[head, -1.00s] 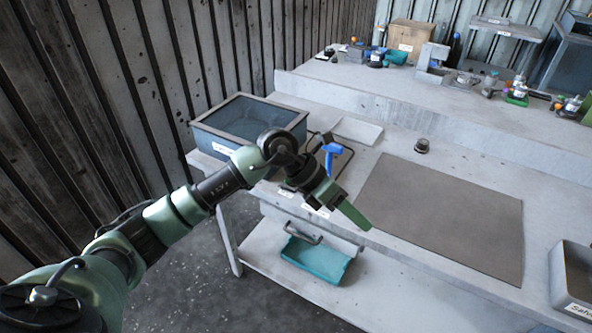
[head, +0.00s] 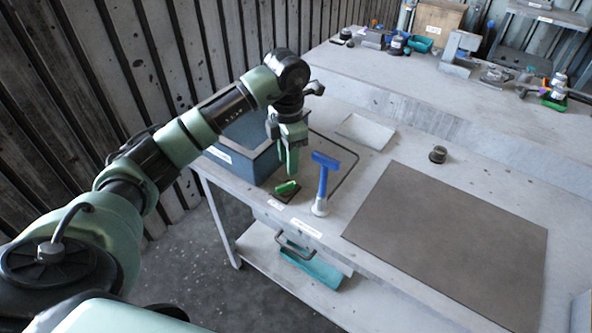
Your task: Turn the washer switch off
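A small green switch (head: 288,187) on a dark base sits near the front edge of the bench, beside the washer tank. I take it for the washer switch; its exact position is too small to read. The blue-grey washer tank (head: 232,165) stands to its left, partly hidden behind my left arm. My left gripper (head: 292,172) points down just above the switch, with a small gap seeming to show between them. Its green fingers overlap in this view, so I cannot tell whether they are open or shut. My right gripper is not in view.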

